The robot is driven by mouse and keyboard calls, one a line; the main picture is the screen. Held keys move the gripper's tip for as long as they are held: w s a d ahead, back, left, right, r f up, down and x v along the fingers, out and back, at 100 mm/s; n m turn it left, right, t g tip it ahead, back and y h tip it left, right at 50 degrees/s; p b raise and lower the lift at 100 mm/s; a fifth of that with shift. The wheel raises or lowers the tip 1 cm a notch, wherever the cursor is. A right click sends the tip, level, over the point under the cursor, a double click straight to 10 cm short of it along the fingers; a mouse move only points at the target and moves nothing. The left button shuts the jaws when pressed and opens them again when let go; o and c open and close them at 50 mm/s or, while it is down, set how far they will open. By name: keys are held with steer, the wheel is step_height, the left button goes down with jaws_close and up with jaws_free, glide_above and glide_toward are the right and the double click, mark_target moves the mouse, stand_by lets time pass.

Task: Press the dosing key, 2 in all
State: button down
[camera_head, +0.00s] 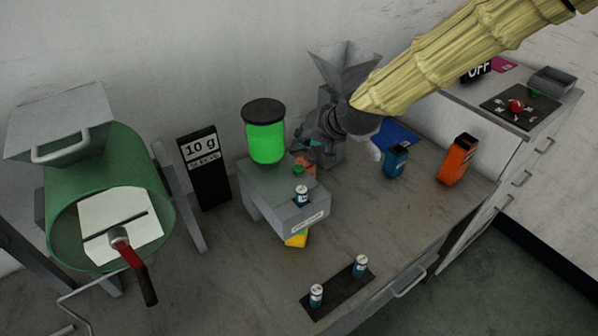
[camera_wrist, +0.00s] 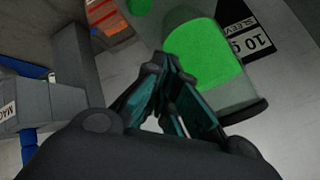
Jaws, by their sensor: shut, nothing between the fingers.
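The dispenser is a grey box (camera_head: 262,190) carrying a jar of bright green material (camera_head: 265,142) with a black lid; the jar also shows in the wrist view (camera_wrist: 205,55). A small green part, seemingly the dosing key (camera_head: 298,168), sits on the box behind the jar's right side, next to an orange part; green also shows at the top of the wrist view (camera_wrist: 138,5). My gripper (camera_head: 308,145) has its teal fingers together and empty, just right of the jar and above that green part. In the wrist view the fingertips (camera_wrist: 160,62) overlap the jar. Contact with the key cannot be told.
A black sign (camera_head: 204,168) reads "10 g" above "SLEEVE". A green drum (camera_head: 110,190) is left; blue (camera_head: 396,160) and orange (camera_head: 458,158) containers are right.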

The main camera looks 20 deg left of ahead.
mark_target(301, 166)
steer(key=shift+f+b, duration=1.05)
steer(key=shift+f, duration=1.3)
steer(key=shift+f, duration=0.1)
steer(key=shift+f, duration=0.3)
steer(key=shift+s+f+b, duration=0.1)
steer(key=shift+f+b, duration=0.3)
steer(key=shift+f, duration=0.2)
stand_by(0.7)
steer(key=shift+r, duration=0.1)
steer(key=shift+r+p, duration=0.65)
steer(key=shift+r, duration=0.3)
steer(key=shift+r+p, duration=1.65)
steer(key=shift+r, duration=0.85)
